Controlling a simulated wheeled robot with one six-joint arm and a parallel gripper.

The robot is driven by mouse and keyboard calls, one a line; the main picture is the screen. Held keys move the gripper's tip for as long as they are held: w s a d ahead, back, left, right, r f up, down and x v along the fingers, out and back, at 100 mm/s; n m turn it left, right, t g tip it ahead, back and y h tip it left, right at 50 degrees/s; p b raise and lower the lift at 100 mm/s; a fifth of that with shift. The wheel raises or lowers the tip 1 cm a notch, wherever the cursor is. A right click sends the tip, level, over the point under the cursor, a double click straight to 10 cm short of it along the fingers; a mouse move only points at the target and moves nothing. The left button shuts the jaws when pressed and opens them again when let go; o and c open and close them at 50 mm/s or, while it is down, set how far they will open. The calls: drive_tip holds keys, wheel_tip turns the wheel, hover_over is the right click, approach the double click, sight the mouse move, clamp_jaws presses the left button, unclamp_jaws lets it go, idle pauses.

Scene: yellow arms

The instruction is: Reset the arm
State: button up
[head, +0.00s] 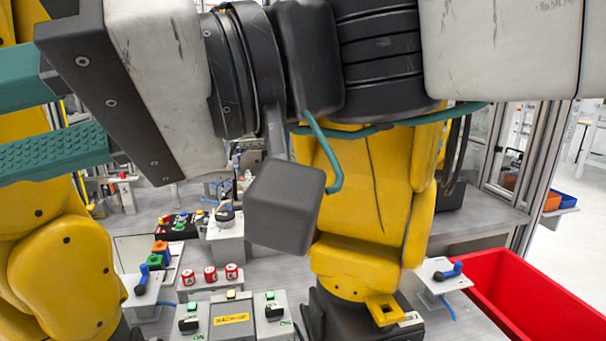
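My gripper (28,120) fills the upper left, close to the camera. Its two teal fingers, one with a ridged pad, point left and stand apart with a gap between them. A yellow arm (372,195) stands on a dark base in the middle, partly hidden behind my own arm. Another yellow arm (62,262) stands at the left. Grey control boxes (232,320) at the bottom middle carry green and yellow buttons and black switches. My gripper is above and apart from them.
A red bin (532,290) stands at the lower right. Blue-handled levers sit on white plates at the left (142,280) and right (448,272). Red cans (210,274) stand in a row behind the control boxes. Coloured blocks (158,252) lie at the left.

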drive_tip(key=w+d+f+m+t+h, duration=0.3)
drive_tip(key=w+d+f+m+t, duration=0.15)
drive_tip(key=d+f, duration=0.55)
drive_tip(key=w+d+f+m+t+h, duration=0.35)
drive_tip(key=w+d+f, duration=0.35)
drive_tip(key=d, duration=0.5)
drive_tip(key=s+d+f+m+h, duration=0.1)
drive_tip(key=d+f+h, duration=0.3)
drive_tip(key=d, duration=0.5)
drive_tip(key=s+d+f+m+h, duration=0.1)
drive_tip(key=d+f+m+h, duration=0.3)
drive_tip(key=d, duration=0.6)
wheel_tip(320, 180, down, 2)
drive_tip(key=shift+f+m, duration=0.1)
drive_tip(key=shift+m, duration=0.2)
